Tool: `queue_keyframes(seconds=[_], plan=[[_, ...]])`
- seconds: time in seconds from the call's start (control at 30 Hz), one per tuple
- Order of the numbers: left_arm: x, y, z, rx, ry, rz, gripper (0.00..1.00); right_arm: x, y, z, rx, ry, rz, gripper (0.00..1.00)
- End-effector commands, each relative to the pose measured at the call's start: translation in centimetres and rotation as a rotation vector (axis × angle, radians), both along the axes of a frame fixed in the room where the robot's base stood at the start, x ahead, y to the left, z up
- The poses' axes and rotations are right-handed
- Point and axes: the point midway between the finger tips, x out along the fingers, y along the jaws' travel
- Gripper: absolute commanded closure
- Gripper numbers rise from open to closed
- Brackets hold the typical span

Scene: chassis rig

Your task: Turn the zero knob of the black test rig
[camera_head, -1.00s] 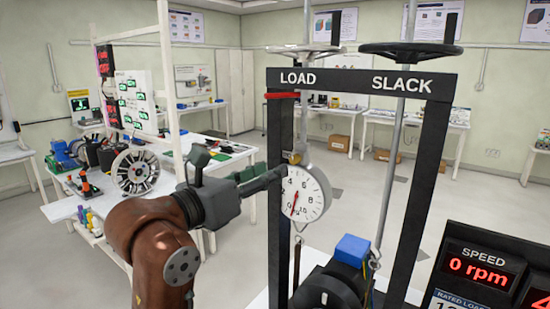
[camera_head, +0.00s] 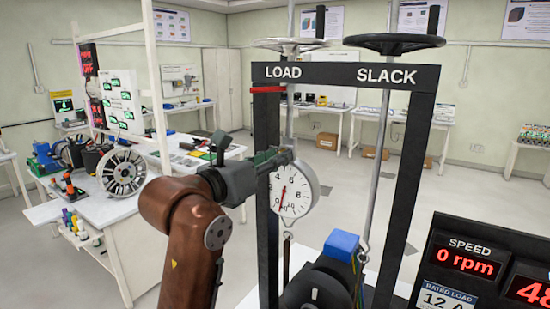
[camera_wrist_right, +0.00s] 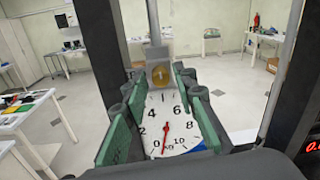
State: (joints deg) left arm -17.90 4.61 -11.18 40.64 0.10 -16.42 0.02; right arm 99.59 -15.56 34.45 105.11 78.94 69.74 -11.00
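The black test rig (camera_head: 268,200) stands right of centre in the head view, with LOAD and SLACK on its crossbar. A white round dial gauge (camera_head: 293,195) hangs in it, its red needle near 0. My right gripper (camera_head: 284,156) reaches the dial's top from the left, hiding the knob in the head view. Its green fingers (camera_wrist_right: 160,80) are open, one on each side of the knob; contact is unclear. My left gripper is out of view.
Two handwheels, white (camera_head: 290,44) and black (camera_head: 394,43), top the rig. A blue block (camera_head: 341,245) sits low inside the frame. A display panel (camera_head: 480,265) reading 0 rpm stands at lower right. A cluttered white workbench (camera_head: 130,205) is at left.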

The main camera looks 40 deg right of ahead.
Motion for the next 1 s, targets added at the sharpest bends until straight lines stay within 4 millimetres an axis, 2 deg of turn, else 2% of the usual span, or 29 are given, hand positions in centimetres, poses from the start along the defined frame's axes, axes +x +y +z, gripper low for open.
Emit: queue_keyframes(seconds=[0.2,0.33,0.5,0.63,0.73,1.0], plan=[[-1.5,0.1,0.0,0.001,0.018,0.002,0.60,0.0,0.0,0.0,0.000,0.000,0.000,0.91],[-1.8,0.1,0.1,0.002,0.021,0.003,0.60,0.0,0.0,0.0,0.000,0.000,0.000,1.00],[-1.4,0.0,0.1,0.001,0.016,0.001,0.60,0.0,0.0,0.0,0.000,0.000,0.000,1.00],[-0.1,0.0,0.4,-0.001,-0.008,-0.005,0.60,-0.1,0.0,0.2,0.017,-0.039,0.001,1.00],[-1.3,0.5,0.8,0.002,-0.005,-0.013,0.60,-0.1,0.0,0.4,0.050,-0.119,0.000,1.00],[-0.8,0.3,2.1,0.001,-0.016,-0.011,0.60,-0.1,0.0,0.3,0.151,-0.367,0.001,1.00]])
